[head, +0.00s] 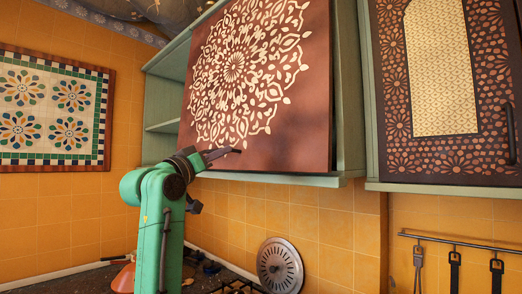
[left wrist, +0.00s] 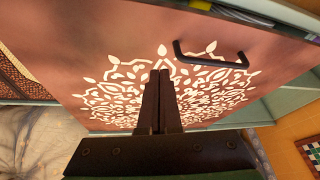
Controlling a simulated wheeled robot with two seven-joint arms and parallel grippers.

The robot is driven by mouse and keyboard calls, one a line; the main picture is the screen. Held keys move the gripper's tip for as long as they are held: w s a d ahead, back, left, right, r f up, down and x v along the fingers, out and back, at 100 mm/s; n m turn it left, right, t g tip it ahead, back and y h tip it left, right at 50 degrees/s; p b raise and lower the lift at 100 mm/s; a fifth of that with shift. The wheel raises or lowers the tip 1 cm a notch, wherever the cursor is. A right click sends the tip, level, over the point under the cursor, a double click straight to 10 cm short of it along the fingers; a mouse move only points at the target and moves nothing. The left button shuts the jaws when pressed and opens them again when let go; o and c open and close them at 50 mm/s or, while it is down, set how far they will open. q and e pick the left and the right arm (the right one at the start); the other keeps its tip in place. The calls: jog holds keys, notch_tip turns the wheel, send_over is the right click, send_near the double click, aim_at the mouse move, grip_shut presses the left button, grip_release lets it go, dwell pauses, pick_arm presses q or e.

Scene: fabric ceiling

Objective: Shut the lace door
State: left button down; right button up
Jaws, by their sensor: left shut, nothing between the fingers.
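The lace door (head: 308,125) is a red-brown cabinet door with a cream lace-like flower pattern. It stands partly open, with the green cabinet's interior showing to its left in the head view. In the left wrist view the door (left wrist: 85,45) fills most of the picture, and its dark bar handle (left wrist: 212,62) is to the right of my fingertips. My left gripper (head: 238,151) is at the door's lower left part, its fingers together and empty. The fingers (left wrist: 160,74) lie over the pattern in the left wrist view; I cannot tell whether they touch the door.
The green cabinet (head: 163,100) has open shelves at left. A second cabinet door (head: 388,60) with a woven panel is at right and closed. Utensils hang from a rail (head: 450,242) below it. A round metal lid (head: 280,265) leans on the tiled wall above the counter.

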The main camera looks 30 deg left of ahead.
pick_arm(q)
jog(key=s+d+f+m+g+h+p, duration=0.1)
jog(key=s+d+m+g, duration=0.2)
jog(key=s, duration=0.2)
jog(key=s+d+m+g+h+p, duration=0.1)
jog(key=s+d+m+g+h, duration=0.1)
jog(key=s+m, duration=0.15)
jog(key=p, duration=0.8)
send_near(270, 167)
jog(key=shift+n+g, duration=0.35)
jog(key=shift+g, duration=0.05)
jog(key=x, duration=0.4)
jog(key=r+x, duration=0.1)
jog(key=x, duration=0.1)
jog(key=shift+w, duration=0.25)
jog(key=shift+w+f, duration=0.1)
jog(key=shift+w, duration=0.15)
jog(key=shift+f, duration=0.1)
pick_arm(e)
notch_tip(270, 167, up, 12)
jog(key=shift+w+f, duration=0.15)
jog(key=shift+w, duration=0.05)
jog(key=shift+d, duration=0.1)
